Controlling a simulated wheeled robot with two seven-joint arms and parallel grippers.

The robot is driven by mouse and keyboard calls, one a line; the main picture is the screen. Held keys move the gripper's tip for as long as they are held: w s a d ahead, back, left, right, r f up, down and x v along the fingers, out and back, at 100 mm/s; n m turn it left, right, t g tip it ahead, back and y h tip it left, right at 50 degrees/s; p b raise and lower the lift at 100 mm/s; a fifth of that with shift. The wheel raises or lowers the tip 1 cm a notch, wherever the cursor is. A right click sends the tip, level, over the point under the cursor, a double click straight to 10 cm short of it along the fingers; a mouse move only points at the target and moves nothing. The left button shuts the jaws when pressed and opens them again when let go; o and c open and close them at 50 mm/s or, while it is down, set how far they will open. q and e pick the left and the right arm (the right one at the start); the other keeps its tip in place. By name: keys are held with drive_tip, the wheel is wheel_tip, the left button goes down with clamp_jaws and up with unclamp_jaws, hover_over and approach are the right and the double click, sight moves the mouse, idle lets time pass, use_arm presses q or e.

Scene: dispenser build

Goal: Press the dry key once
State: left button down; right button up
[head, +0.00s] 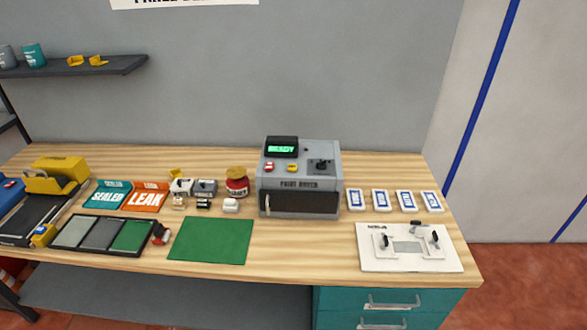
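A grey machine (300,178), its front lettering seeming to read "PAINT MIXER", stands on the wooden bench near the middle of the head view. Its raised black display (282,147) shows green characters too small to read. Below the display are a red key (269,167) and a yellow key (292,168). Any labels on them are too small to read, so I cannot tell which is the dry key. A black fitting (321,165) sits at the right of the machine's top. The dark front door (299,204) looks closed. Neither of my grippers is in view.
A green mat (210,240) lies in front left of the machine. A red jar (237,185) and small blocks stand left of it. Several blue-and-white cards (380,200) and a white fixture plate (411,261) are to its right. A shelf (75,67) hangs upper left.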

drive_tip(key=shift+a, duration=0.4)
